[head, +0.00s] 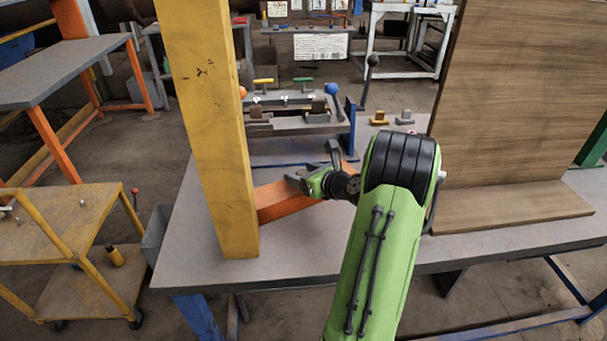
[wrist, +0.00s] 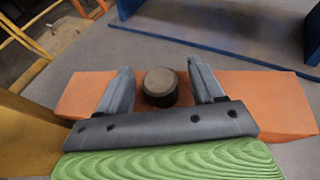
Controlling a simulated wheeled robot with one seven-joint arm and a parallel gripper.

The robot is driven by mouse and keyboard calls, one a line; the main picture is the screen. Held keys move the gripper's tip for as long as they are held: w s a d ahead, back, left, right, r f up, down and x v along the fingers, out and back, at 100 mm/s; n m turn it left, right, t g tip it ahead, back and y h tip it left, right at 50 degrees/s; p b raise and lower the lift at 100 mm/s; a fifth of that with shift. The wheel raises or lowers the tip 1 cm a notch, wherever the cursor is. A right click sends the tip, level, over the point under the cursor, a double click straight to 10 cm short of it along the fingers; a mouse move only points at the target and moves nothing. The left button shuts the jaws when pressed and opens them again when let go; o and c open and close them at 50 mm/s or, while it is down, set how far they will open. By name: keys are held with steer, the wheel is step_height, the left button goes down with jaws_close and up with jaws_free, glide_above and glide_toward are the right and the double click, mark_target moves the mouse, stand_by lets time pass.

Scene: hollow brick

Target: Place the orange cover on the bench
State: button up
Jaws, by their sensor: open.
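The orange cover (head: 284,202) is a long orange block on the grey bench (head: 290,247), partly hidden behind a yellow post and my gripper. In the wrist view the orange cover (wrist: 270,100) spans the picture beneath my gripper. A dark round knob (wrist: 160,87) shows between the fingers, seemingly on the cover. My gripper (head: 313,168) is open, with one finger on each side of the knob in the wrist view (wrist: 160,80). I cannot tell whether the fingers touch the knob or cover.
The tall yellow post (head: 208,130) stands left of my gripper. A large wooden panel (head: 515,110) stands on the bench at right. A fixture with a blue-knobbed lever (head: 332,89) is behind. A yellow cart (head: 75,225) stands at left.

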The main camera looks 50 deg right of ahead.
steer(key=shift+r, duration=0.1)
steer(key=p+v, duration=0.2)
steer(key=v, duration=1)
steer(key=shift+a, duration=0.1)
